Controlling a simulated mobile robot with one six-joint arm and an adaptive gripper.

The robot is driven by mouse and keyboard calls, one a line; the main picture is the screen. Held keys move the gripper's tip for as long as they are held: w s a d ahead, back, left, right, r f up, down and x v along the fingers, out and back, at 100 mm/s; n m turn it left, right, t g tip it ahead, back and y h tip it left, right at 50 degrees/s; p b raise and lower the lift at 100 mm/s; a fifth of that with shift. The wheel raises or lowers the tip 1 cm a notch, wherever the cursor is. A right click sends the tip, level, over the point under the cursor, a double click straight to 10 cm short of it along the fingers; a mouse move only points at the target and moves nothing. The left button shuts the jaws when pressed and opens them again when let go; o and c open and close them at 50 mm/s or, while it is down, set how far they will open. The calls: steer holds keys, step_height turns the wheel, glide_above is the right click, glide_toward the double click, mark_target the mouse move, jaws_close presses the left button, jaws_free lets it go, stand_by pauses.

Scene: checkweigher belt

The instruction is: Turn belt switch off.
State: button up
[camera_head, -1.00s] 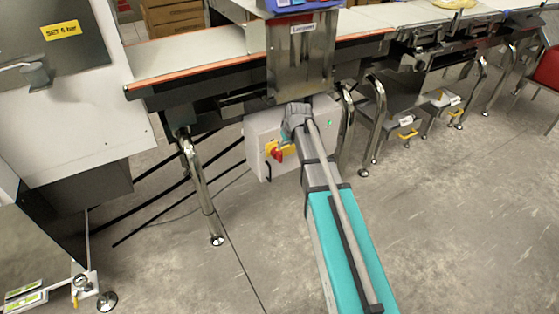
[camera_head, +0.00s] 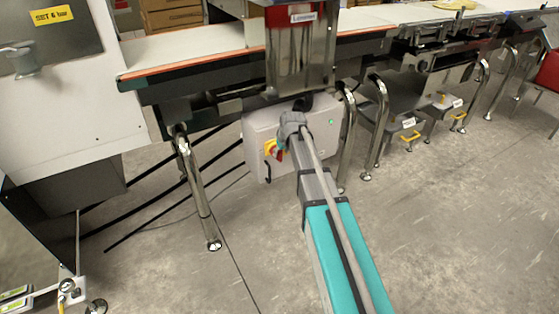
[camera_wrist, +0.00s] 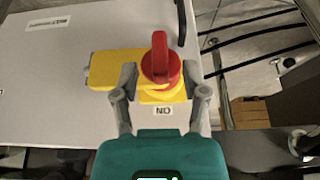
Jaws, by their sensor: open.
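The belt switch is a red rotary knob (camera_wrist: 160,62) on a yellow plate (camera_wrist: 108,72). In the wrist view its handle lies along the picture's vertical, and an upside-down "ON" label (camera_wrist: 163,111) sits below it. In the head view the red knob (camera_head: 280,154) is partly hidden by my gripper (camera_head: 284,143). The switch is on the front of a grey control box (camera_head: 259,128) under the belt. In the wrist view my gripper (camera_wrist: 160,80) is open, with one finger on each side of the knob. I cannot tell whether the fingers touch it.
The conveyor belt (camera_head: 190,46) runs above the box, with a shiny metal cabinet (camera_head: 300,55) over it. Steel legs (camera_head: 196,190) stand left and right of the box. Black cables (camera_wrist: 262,48) run along the floor. The floor in front is clear.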

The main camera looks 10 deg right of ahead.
steer(key=shift+b+x, duration=1.15)
steer(key=shift+x, duration=0.35)
jaws_close()
steer(key=shift+a, duration=0.1)
